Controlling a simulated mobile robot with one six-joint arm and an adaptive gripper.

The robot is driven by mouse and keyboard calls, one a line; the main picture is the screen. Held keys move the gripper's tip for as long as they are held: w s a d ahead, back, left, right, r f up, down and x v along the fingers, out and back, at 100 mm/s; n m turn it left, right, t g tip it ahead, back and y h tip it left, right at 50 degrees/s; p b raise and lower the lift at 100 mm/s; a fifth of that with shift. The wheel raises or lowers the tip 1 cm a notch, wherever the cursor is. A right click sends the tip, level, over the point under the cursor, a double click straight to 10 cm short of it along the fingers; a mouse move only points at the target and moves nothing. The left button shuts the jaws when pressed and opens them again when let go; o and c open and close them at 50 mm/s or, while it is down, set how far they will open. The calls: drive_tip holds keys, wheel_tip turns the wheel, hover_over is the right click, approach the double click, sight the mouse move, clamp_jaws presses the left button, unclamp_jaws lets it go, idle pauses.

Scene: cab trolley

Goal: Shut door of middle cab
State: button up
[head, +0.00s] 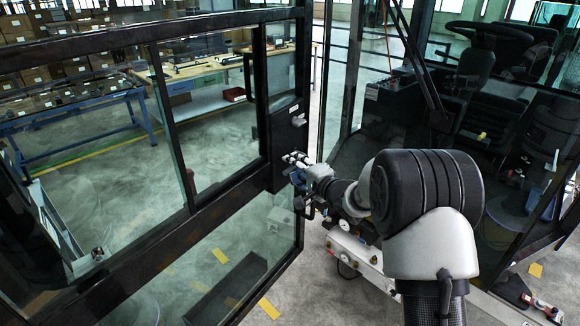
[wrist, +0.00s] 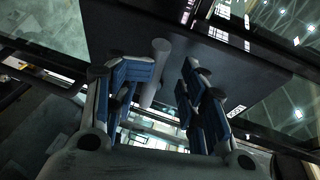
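The cab door (head: 180,215), a black frame with glass panes, stands swung open at the left in the head view. Its dark latch panel (head: 284,140) is at the free edge. My gripper (head: 300,182) is at the lower part of this panel. In the wrist view my gripper (wrist: 162,85) is open, with blue-padded fingers on both sides of a grey cylindrical handle (wrist: 155,72) on the dark panel (wrist: 185,50). Gaps show between handle and fingers; I cannot tell if they touch. The cab opening (head: 395,150) is to the right of the door.
Inside the cab are a steering wheel (head: 490,32) and a dark seat or console. A light beam with gauges (head: 350,250) runs low under the cab opening. A blue workbench (head: 70,115) and shelves of boxes stand behind the door. Floor shows between.

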sight(294, 168)
drive_tip(key=x, duration=0.3)
drive_tip(key=shift+w+f, duration=0.1)
drive_tip(key=shift+f, duration=0.1)
drive_tip(key=c, duration=0.4)
drive_tip(key=shift+s+d+r, duration=0.1)
drive_tip(key=shift+s+d, duration=0.05)
drive_tip(key=shift+s, duration=0.05)
drive_tip(key=shift+c, duration=1.4)
drive_tip(key=shift+w+a, duration=0.25)
drive_tip(key=shift+w, duration=0.05)
clamp_jaws()
drive_tip(key=shift+s+d, duration=0.1)
